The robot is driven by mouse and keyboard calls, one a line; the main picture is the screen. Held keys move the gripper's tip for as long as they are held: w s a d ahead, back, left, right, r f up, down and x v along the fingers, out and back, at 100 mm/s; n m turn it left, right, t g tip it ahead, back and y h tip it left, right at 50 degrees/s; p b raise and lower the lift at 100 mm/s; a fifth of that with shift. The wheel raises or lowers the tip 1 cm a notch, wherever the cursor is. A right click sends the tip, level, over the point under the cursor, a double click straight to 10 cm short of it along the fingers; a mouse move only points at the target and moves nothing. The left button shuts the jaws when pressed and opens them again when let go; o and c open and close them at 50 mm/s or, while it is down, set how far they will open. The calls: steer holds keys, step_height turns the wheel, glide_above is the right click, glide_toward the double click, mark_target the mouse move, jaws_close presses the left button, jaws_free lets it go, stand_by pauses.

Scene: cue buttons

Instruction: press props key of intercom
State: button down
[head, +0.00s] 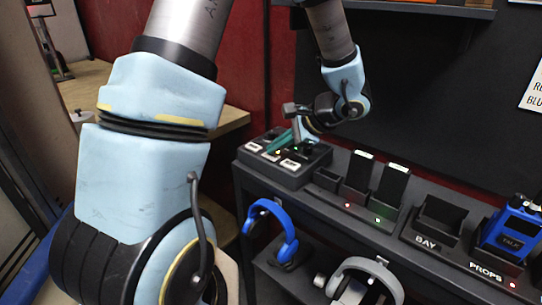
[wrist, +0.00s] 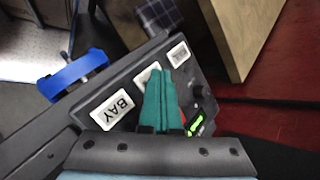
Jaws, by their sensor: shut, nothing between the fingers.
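The intercom (head: 308,176) is a dark box at the left end of the shelf; it also shows in the wrist view (wrist: 83,125). It bears a row of white-labelled keys. In the wrist view one key reads BAY (wrist: 112,108). The middle key (wrist: 146,74) is partly hidden by my fingers. The far key (wrist: 179,53) has a label too small to read. I cannot tell by reading which key is props. My gripper (wrist: 156,72) has teal fingers, shut and empty, with tips over or at the middle key; contact is unclear. In the head view my gripper (head: 272,149) is above the intercom.
A black knob (wrist: 197,91) and a green-lit display (wrist: 195,125) sit beside the keys. Right of the intercom stand dark upright devices (head: 390,184), an empty BAY holder (head: 437,222) and a blue radio (head: 513,228) in the PROPS holder. A blue headset (head: 288,228) hangs below.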

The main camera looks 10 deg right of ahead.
mark_target(276, 156)
stand_by(0.3)
steer(key=shift+r+p, duration=0.55)
steer(key=shift+r, duration=0.25)
steer(key=shift+r+p, duration=1.7)
steer(key=shift+r, duration=0.8)
